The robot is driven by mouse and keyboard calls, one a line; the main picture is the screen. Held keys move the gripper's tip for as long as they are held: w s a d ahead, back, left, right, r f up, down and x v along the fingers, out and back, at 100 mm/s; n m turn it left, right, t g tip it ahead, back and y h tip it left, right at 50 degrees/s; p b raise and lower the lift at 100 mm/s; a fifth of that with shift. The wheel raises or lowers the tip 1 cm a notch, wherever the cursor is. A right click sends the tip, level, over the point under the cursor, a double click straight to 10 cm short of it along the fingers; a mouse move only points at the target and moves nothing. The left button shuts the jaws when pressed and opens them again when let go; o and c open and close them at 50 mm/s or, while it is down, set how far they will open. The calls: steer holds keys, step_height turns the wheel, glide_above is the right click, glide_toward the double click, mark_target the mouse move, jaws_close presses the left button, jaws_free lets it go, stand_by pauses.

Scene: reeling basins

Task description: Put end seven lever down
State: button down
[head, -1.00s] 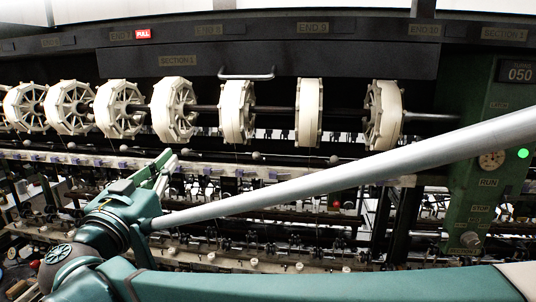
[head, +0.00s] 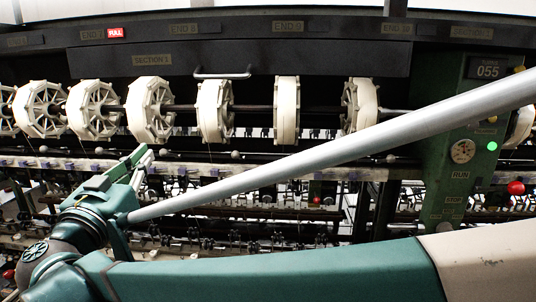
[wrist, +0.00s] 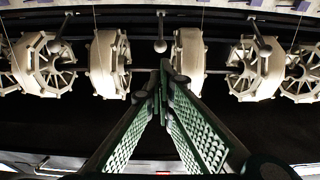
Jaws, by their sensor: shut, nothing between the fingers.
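My gripper (wrist: 163,82) is shut and empty, its fingertips together in the wrist view, just in front of the row of white reels. In the head view my gripper (head: 147,156) is at the left, beside the row of ball-ended levers. One ball-ended lever (wrist: 160,45) hangs close beyond the fingertips in the wrist view, apart from them. In the head view the END 7 label (head: 91,34) has a lit red sign (head: 115,33) beside it. I cannot tell for sure which lever belongs to end seven.
White reels (head: 150,111) sit on a long shaft. Other levers (wrist: 258,45) stand on both sides of the near one. A green post (head: 450,165) with a gauge, green light and counter reading 055 stands at the right. A handle (head: 222,75) sticks out below the dark panel.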

steer(key=shift+w+r, duration=0.3)
steer(key=shift+w, duration=1.3)
steer(key=shift+w+r, duration=0.35)
steer(key=shift+w, duration=1.25)
steer(key=shift+w+r, duration=0.3)
steer(key=shift+w, duration=1.3)
steer(key=shift+f, duration=0.55)
